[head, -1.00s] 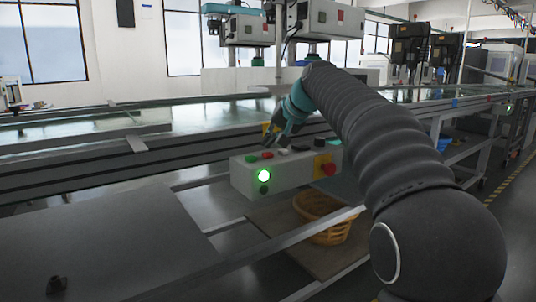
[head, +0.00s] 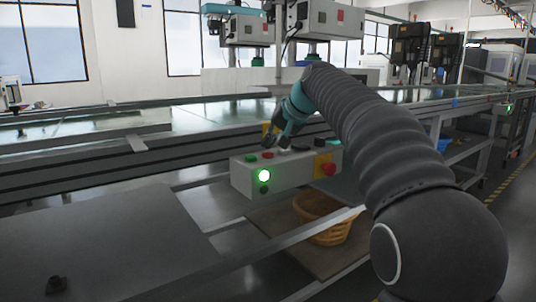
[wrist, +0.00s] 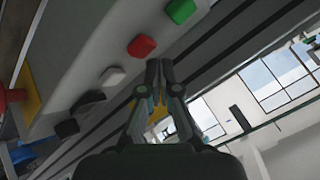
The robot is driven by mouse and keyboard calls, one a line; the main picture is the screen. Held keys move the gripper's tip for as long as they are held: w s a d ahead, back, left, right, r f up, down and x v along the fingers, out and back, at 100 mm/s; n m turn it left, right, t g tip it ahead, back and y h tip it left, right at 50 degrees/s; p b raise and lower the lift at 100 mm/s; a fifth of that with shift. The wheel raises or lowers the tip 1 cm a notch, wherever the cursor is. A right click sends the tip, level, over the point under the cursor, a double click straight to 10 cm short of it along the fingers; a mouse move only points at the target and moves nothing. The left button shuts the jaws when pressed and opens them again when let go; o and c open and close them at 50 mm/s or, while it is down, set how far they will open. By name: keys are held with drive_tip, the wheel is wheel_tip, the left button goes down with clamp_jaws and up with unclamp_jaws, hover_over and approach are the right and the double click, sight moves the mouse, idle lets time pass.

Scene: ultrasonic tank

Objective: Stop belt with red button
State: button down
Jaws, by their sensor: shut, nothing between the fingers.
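The grey-white control box (head: 238,178) hangs at the belt's near side. On its top, a red button (head: 267,155) sits beside a green one (head: 250,158). A larger red knob (head: 328,169) sits on a yellow plate at the box's right end. My gripper (head: 274,142) is just above and behind the top buttons. In the wrist view, my gripper (wrist: 158,66) is shut and empty, its tips right beside the red button (wrist: 142,46). A gap shows between them in the picture; their height difference is unclear. The green button (wrist: 181,10) is farther up.
White (wrist: 111,77) and black (wrist: 88,102) buttons line the same panel. The belt (head: 210,112) runs behind. An orange basket (head: 325,232) sits on the shelf below. Hanging machines (head: 240,30) stand beyond the belt.

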sight(270, 153)
drive_tip(key=shift+f, duration=0.25)
drive_tip(key=shift+f+b, duration=0.35)
drive_tip(key=shift+f, duration=0.15)
idle(0.7)
drive_tip(key=shift+r, duration=0.1)
drive_tip(key=shift+r+p, duration=0.8)
drive_tip(key=shift+p, duration=0.15)
wheel_tip(270, 153, up, 3)
drive_tip(key=shift+f+p, duration=0.2)
drive_tip(key=shift+p, duration=1.05)
drive_tip(key=shift+r+p, duration=0.4)
drive_tip(key=shift+r, duration=0.8)
drive_tip(key=shift+s, duration=0.1)
